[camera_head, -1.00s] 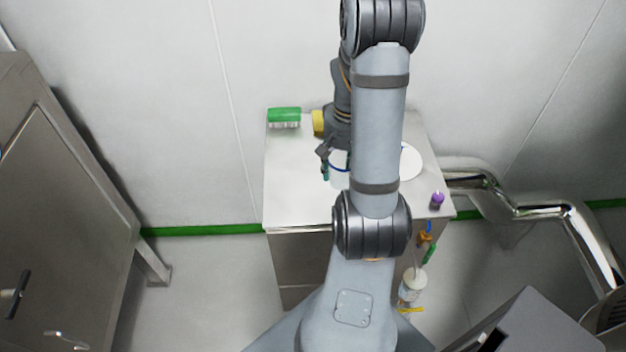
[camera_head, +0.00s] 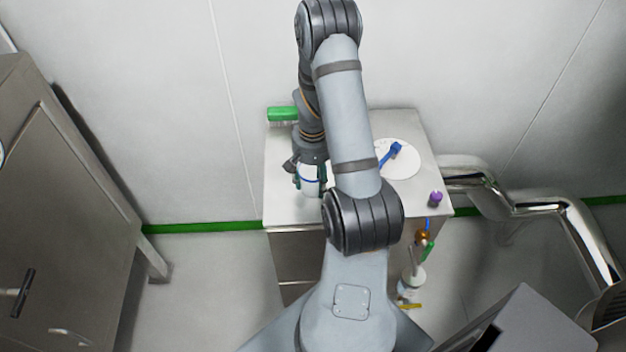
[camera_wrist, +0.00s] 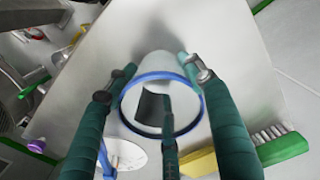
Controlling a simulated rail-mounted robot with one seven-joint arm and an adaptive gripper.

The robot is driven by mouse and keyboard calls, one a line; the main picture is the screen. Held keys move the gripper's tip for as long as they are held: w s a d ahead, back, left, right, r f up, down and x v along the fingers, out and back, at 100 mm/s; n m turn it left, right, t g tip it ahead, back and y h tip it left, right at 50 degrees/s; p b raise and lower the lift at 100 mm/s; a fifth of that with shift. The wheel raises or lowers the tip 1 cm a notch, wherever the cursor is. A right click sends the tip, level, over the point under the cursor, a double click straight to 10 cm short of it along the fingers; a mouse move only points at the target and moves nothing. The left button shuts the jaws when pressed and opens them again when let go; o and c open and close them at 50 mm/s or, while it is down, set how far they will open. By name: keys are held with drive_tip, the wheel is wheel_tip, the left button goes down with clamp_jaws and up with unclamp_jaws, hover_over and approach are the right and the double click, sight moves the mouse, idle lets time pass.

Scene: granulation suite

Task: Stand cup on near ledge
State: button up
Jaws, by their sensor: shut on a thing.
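The white cup with a blue rim (camera_head: 309,184) is in my gripper (camera_head: 311,178), over the left front part of the steel cabinet top (camera_head: 286,208). In the wrist view the cup (camera_wrist: 160,63) sits between the teal fingers of my gripper (camera_wrist: 158,76), its blue-rimmed mouth toward the camera. A dark part crosses the cup's mouth; I cannot tell whether it is a finger or something inside. The cup looks about upright in the head view. I cannot tell whether its base touches the top. The near edge of the top lies just in front of it.
A green brush (camera_head: 282,114) lies at the back left of the top, with a yellow block (camera_wrist: 199,162) beside it. A white disc (camera_head: 405,168) with a blue item (camera_head: 391,153) is on the right. A purple knob (camera_head: 436,198) stands at the right front corner.

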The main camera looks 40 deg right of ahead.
drive_tip(key=shift+f, duration=0.15)
drive_tip(key=o, duration=1.1)
wheel_tip(320, 180, up, 11)
drive_tip(key=shift+f, duration=0.1)
drive_tip(key=shift+o, duration=0.6)
drive_tip(key=shift+r, duration=0.8)
